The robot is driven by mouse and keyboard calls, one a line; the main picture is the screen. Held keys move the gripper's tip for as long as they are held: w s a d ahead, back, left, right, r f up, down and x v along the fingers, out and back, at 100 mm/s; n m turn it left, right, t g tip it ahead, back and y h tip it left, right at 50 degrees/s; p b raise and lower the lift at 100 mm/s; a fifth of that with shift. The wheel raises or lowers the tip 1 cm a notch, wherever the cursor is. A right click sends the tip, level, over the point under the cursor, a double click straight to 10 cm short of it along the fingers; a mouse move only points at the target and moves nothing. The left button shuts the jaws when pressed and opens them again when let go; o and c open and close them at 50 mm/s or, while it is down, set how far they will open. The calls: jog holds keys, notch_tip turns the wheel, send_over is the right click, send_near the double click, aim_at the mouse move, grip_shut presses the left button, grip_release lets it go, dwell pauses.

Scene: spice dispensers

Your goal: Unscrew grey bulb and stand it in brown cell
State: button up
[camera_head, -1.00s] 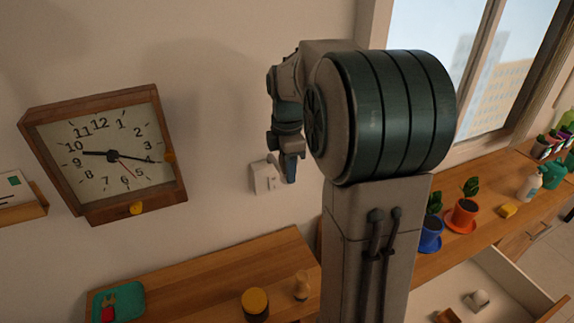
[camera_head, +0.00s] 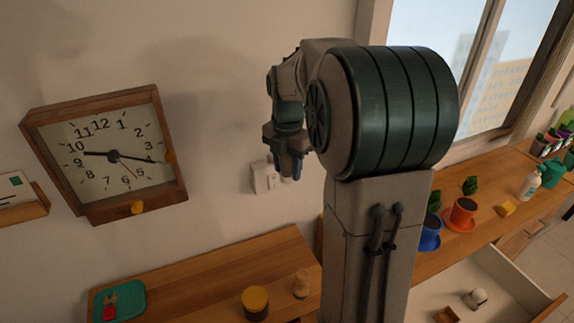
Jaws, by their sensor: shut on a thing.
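My gripper (camera_head: 285,172) points down in front of the wall, left of my large arm joint. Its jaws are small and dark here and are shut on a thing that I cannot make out. I cannot pick out the grey bulb with certainty. A small pale rounded thing (camera_head: 476,298) lies in the open drawer at lower right, with a small brown block-like thing (camera_head: 447,315) near it. I cannot tell whether either is the bulb or the brown cell.
A white wall plate (camera_head: 265,177) is behind my gripper. A wall clock (camera_head: 110,152) hangs at left. A yellow-lidded jar (camera_head: 256,302), a wooden peg-like thing (camera_head: 301,285) and a teal tray (camera_head: 135,303) stand on the wooden top. Pots (camera_head: 461,212) line the right counter. The open drawer (camera_head: 515,283) juts out.

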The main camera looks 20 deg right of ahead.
jog(key=shift+n, duration=0.6)
jog(key=shift+o, duration=0.8)
jog(key=shift+c, duration=0.3)
jog(key=shift+r+p, duration=0.6)
jog(key=shift+r, duration=0.65)
jog(key=shift+r, duration=1.95)
